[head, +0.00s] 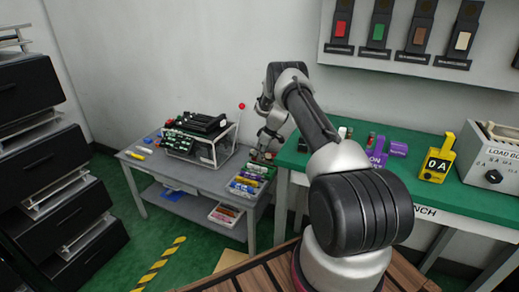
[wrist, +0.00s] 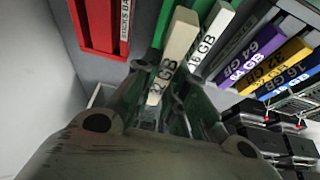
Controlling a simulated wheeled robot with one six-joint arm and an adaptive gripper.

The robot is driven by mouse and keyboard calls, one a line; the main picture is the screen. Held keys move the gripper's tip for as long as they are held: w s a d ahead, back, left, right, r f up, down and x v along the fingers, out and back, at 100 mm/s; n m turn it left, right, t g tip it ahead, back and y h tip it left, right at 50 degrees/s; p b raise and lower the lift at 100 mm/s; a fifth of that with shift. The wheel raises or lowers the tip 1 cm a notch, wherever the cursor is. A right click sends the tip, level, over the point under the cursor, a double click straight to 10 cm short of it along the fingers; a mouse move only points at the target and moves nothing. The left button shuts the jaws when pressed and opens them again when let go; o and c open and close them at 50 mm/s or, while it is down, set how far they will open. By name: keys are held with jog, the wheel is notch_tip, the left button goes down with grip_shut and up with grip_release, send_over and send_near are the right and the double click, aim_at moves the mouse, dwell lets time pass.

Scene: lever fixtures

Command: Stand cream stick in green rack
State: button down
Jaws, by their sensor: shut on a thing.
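In the wrist view, a cream stick (wrist: 173,52) marked "32 GB" stands out from between the fingers of my gripper (wrist: 168,95). My gripper is shut on its lower end, and the fingers hide part of it. A second pale stick (wrist: 211,38) marked "16 GB" is just right of it; I cannot tell whether they touch. Green parts show behind both sticks, but I cannot tell whether they belong to the green rack. In the head view my gripper (head: 262,155) is low over the right end of the grey table (head: 140,165); the held stick is too small to make out there.
A purple stick (wrist: 250,57) and a yellow stick (wrist: 283,66) lie to the right, near dark hardware. A red holder (wrist: 101,27) is at upper left. In the head view, a wire-framed unit (head: 225,143) stands left of my gripper; the green bench (head: 410,165) is to the right.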

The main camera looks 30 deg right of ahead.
jog(key=shift+f, duration=1.3)
jog(key=shift+f, duration=1.05)
dwell(0.3)
jog(key=c, duration=1.4)
grip_release()
jog(key=shift+f, duration=0.1)
jog(key=shift+o, duration=0.2)
jog(key=v, duration=1.2)
